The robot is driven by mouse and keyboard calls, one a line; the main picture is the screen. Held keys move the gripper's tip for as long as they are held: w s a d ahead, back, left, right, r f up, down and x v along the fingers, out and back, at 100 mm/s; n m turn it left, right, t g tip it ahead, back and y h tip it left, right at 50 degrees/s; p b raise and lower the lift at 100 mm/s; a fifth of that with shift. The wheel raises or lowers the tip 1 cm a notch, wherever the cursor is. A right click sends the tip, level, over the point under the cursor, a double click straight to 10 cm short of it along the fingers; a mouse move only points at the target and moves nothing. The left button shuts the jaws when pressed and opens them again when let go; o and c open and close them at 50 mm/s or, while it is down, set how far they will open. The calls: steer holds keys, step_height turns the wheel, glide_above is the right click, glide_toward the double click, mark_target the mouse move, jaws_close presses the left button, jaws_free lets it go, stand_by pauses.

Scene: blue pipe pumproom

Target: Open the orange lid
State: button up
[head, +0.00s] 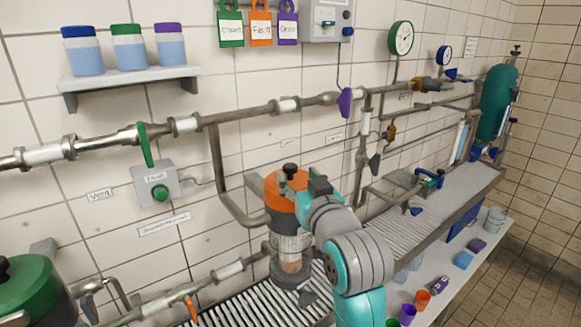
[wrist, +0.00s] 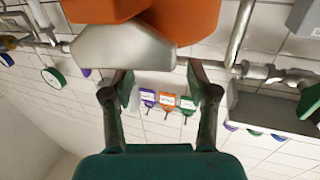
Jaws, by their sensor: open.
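The orange lid (head: 285,190) sits on top of a clear-walled cylindrical vessel (head: 290,242), with a black knob (head: 290,168) on it. It looks closed. In the wrist view, whose picture is upside down, large orange surfaces (wrist: 185,20) with a pale grey piece (wrist: 120,46) fill the top, close beyond the fingertips. My gripper (wrist: 160,80) is open, with nothing between its two dark fingers. In the head view my wrist is beside the lid's right side and covers part of it; the fingers cannot be made out there. I cannot tell whether they touch the lid.
Pipes (head: 285,106) run along the tiled wall behind the vessel. A green-lidded pot (head: 35,290) stands at lower left. A slatted bench (head: 450,190) extends right, above a shelf with cups (head: 422,298). Coloured tags (head: 260,28) hang above.

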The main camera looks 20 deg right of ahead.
mark_target(293, 170)
steer(key=w, duration=0.5)
steer(key=shift+w, duration=0.4)
jaws_close()
